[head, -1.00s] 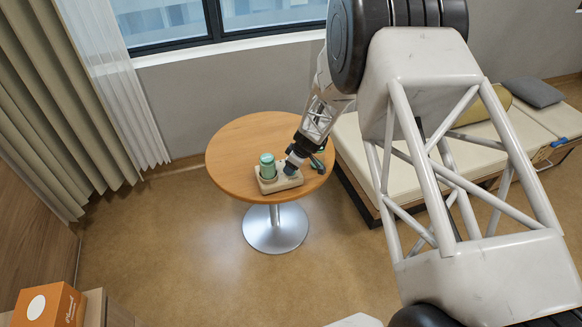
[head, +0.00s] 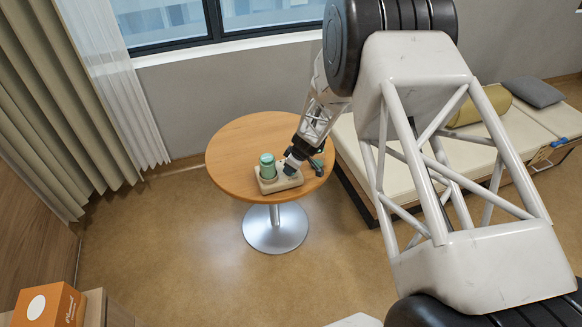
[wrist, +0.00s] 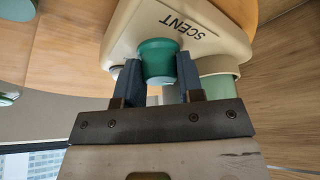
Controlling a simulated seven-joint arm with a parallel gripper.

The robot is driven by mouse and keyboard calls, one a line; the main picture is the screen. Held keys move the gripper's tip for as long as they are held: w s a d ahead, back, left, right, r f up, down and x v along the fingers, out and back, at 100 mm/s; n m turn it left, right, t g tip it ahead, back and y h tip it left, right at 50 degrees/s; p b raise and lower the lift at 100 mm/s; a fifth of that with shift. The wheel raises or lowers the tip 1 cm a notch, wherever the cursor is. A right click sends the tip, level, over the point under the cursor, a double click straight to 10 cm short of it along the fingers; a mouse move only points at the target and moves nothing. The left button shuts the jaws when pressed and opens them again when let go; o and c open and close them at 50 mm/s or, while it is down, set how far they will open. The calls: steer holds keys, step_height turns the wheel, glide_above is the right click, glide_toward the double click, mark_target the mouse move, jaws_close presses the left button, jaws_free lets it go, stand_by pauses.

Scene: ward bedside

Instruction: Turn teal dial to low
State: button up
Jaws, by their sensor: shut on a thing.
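The teal dial (wrist: 157,58) sits on the face of a beige device (wrist: 222,35) lettered "SCENT" in the wrist view. My gripper (wrist: 158,75) is shut on the dial, one blue-grey finger on each side. In the head view the device (head: 266,188) stands on the round table, with my gripper (head: 290,168) at its right end. The dial is hidden there behind the gripper. No pointer or low mark can be made out. A green canister (head: 267,164) stands in the device's left part; its pale green side also shows in the wrist view (wrist: 216,86).
The round wooden table (head: 232,150) has free room left of and behind the device. A dark teal object (head: 318,164) lies right of my gripper. A bed (head: 365,165) stands close on the right, below my arm.

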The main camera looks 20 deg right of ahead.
steer(key=shift+m, duration=0.4)
steer(key=m+h, duration=0.1)
steer(key=m, duration=0.1)
steer(key=m+t+h, duration=0.1)
steer(key=m, duration=0.2)
steer(key=shift+a, duration=0.1)
steer(key=shift+m, duration=0.6)
steer(key=shift+m+h, duration=0.9)
steer(key=shift+m, duration=0.9)
stand_by(0.5)
steer(key=o, duration=0.9)
steer(key=shift+s+r, duration=0.15)
steer(key=shift+r, duration=0.05)
steer(key=shift+v, duration=3.6)
